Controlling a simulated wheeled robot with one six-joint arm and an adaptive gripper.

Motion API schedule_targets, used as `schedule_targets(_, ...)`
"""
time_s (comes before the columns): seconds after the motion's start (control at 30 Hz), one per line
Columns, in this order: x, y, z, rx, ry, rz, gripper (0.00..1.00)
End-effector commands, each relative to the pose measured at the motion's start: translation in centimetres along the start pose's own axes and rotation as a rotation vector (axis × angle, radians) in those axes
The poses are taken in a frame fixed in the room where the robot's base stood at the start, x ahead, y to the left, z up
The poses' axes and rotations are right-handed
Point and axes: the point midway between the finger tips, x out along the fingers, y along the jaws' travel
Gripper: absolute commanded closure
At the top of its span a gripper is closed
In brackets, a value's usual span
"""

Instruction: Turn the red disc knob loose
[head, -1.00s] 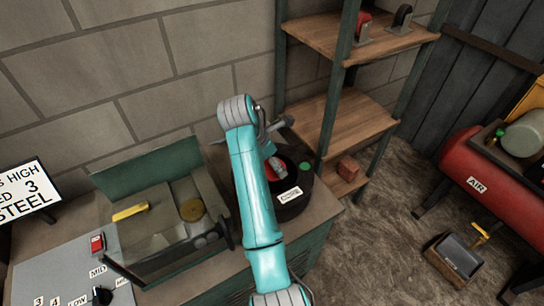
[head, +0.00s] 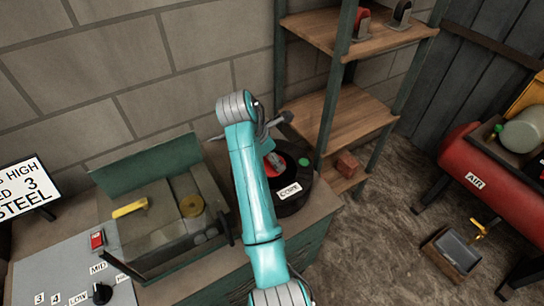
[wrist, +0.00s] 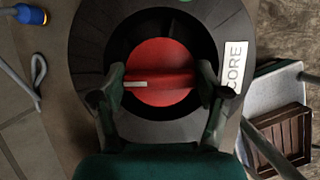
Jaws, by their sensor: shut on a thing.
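The red disc knob (wrist: 158,55) sits in the round dark housing (wrist: 88,50), with a raised bar across its middle and a white mark at the bar's left end. My gripper (wrist: 161,82) has one finger on each side of the knob, shut on it at the ends of the bar. In the head view, the housing (head: 296,207) stands on the bench to the right of my arm, with a white "CORE" label (head: 289,190) on it. My gripper and arm hide much of the knob there.
A green button (head: 304,161) is on the housing's right side. A wooden shelf rack (head: 345,120) stands close behind and right. An open green-lidded box (head: 150,165) is left of my arm.

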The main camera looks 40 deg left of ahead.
Motion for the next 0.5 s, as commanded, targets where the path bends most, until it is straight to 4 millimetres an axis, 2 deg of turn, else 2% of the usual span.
schedule_targets(0.23, 0.44, -0.14, -0.26, -0.039, 0.005, 0.011, 0.60)
schedule_targets(0.5, 0.46, -0.18, -0.31, -0.312, 0.006, 0.123, 0.60)
